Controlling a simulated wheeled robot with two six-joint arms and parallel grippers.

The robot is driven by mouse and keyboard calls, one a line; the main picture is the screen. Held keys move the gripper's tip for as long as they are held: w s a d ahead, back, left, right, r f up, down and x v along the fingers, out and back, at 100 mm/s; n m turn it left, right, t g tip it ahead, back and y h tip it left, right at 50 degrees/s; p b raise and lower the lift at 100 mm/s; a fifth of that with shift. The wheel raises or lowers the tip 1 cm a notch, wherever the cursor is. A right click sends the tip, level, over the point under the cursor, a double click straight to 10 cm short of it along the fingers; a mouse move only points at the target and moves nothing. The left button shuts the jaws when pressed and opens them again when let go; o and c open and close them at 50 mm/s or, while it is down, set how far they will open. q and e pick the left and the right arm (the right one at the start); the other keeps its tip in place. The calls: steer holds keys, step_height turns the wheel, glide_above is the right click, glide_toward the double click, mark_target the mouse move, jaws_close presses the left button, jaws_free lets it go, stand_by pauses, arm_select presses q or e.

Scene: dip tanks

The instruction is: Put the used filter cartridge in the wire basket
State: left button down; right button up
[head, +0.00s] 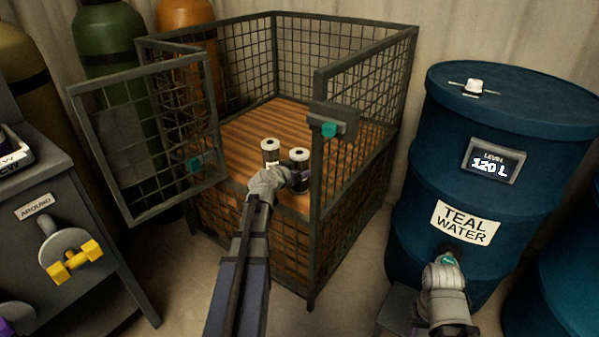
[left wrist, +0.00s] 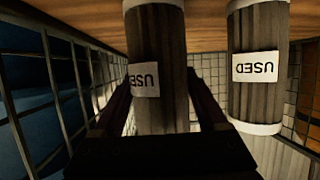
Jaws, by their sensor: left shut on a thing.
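The wire basket (head: 361,150) is a large mesh cage with a wooden floor, its door (head: 145,135) swung open to the left. Two cylindrical cartridges with white ends are inside, near the front opening. My left gripper (head: 293,180) is shut on the right-hand used filter cartridge (head: 300,158), which is upright at the basket floor; whether it touches the floor is unclear. In the left wrist view this cartridge (left wrist: 158,60) is between the dark fingers, its USED label upside down. The second used cartridge (head: 270,148) stands beside it, apart. My right gripper (head: 446,268) is in front of the barrel, its jaws unclear.
A blue barrel (head: 425,165) labelled TEAL WATER, with a level display, stands right of the basket. A grey cabinet (head: 40,245) with a yellow handle (head: 72,262) is at the left. Gas cylinders (head: 108,40) stand behind the door. The basket's rear floor is clear.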

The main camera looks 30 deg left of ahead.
arm_select(q)
steer(key=shift+f, duration=0.15)
jaws_free()
steer(key=shift+r, duration=0.25)
steer(key=p+v, duration=0.4)
steer(key=v, duration=0.8)
steer(key=shift+p, duration=0.35)
